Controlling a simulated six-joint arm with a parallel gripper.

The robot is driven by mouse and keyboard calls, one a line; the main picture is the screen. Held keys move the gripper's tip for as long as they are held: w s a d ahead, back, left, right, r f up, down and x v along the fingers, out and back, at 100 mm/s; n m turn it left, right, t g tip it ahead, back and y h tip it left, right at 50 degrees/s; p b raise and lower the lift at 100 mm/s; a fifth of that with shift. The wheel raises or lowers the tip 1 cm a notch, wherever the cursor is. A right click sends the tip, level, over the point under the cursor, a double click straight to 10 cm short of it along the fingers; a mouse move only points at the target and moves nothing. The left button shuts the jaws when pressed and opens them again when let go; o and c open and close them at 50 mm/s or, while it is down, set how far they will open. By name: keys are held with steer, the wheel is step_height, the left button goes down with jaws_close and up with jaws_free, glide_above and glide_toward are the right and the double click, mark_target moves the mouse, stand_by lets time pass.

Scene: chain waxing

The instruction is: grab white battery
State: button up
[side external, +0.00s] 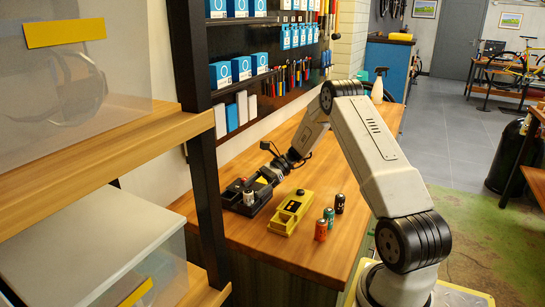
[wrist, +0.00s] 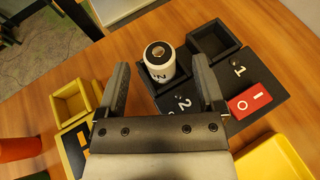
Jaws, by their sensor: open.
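The white battery (wrist: 160,68) has a dark top and stands in one compartment of the black charger (wrist: 262,92), beside the label 2. The other compartment, by the label 1, looks empty. In the side view the white battery (side external: 249,198) shows small in the black charger (side external: 232,203). My gripper (wrist: 160,64) is open, with one finger on each side of the battery in the wrist view. Gaps show between the fingers and the battery; I cannot tell their height relative to it. My gripper (side external: 268,176) reaches over the charger in the side view.
A yellow charger (side external: 292,212) lies to the right on the wooden bench (side external: 270,245). Orange (side external: 321,231), teal (side external: 329,218) and black (side external: 340,204) batteries stand beyond it. A red switch (wrist: 249,102) is on the black charger, and a yellow thing (wrist: 275,160) is close to it.

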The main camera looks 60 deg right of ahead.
mark_target(251, 190)
steer(key=shift+x, duration=2.45)
jaws_close()
